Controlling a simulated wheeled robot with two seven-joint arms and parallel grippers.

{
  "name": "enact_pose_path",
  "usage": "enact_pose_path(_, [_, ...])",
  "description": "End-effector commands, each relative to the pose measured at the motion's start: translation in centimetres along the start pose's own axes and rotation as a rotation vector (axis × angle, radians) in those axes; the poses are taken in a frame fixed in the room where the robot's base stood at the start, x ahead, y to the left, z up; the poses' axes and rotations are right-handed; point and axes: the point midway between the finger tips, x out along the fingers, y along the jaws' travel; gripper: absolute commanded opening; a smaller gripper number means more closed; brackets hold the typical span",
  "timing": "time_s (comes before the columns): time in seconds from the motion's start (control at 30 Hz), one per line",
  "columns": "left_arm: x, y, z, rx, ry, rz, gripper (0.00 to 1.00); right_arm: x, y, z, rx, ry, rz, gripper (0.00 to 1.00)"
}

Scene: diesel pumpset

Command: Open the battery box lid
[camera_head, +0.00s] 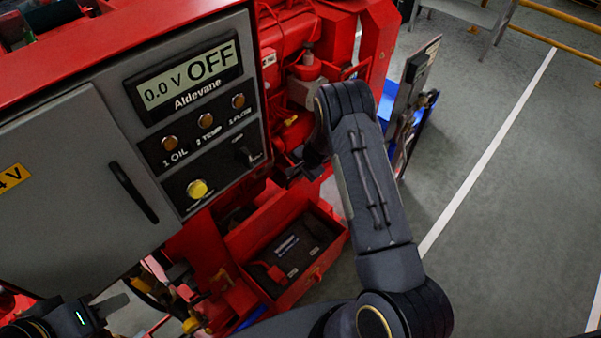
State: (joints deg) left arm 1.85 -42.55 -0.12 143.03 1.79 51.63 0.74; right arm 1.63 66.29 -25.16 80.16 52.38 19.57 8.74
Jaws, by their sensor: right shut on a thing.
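The red battery box (322,262) stands low beneath the control panel. The dark battery (292,246) shows inside it from above. The battery box lid (262,222) appears as a red panel raised along the box's far side. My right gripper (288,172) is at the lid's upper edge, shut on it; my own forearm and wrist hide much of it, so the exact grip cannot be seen. My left gripper (108,303) is at the lower left, below the grey cabinet and away from the box; its jaw opening cannot be made out.
The grey control panel (215,130) reads 0.0 V OFF, with knobs below. A grey cabinet door (75,190) with a dark handle is at left. Red engine parts (290,45) rise behind my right arm. Yellow-tipped cables (190,322) lie left of the box.

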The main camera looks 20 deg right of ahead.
Motion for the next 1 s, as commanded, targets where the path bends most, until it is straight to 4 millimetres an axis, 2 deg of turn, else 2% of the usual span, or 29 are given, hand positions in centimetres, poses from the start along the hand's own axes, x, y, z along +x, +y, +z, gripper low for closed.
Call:
enact_pose_path(0.03, [0.0, 0.0, 0.0, 0.0, 0.0, 0.0, 0.36, 0.0, 0.0, 0.1, 0.002, -0.003, 0.0, 0.13])
enact_pose_path(0.13, [0.0, 0.0, 0.0, 0.0, 0.0, 0.0, 0.36, 0.0, 0.0, 0.1, 0.001, -0.002, 0.001, 0.25])
enact_pose_path(0.47, [0.1, 0.0, 0.0, 0.0, 0.0, 0.0, 0.36, -0.5, 0.0, 0.0, 0.0, -0.001, -0.001, 0.25])
enact_pose_path(0.8, [0.6, -0.3, 0.3, 0.0, 0.0, 0.0, 0.36, -5.8, -0.1, 0.0, 0.001, 0.0, -0.002, 0.25])
enact_pose_path(1.0, [0.6, -0.3, 0.3, 0.0, 0.0, 0.0, 0.36, -7.6, 0.0, 0.1, 0.001, -0.002, 0.0, 0.25])
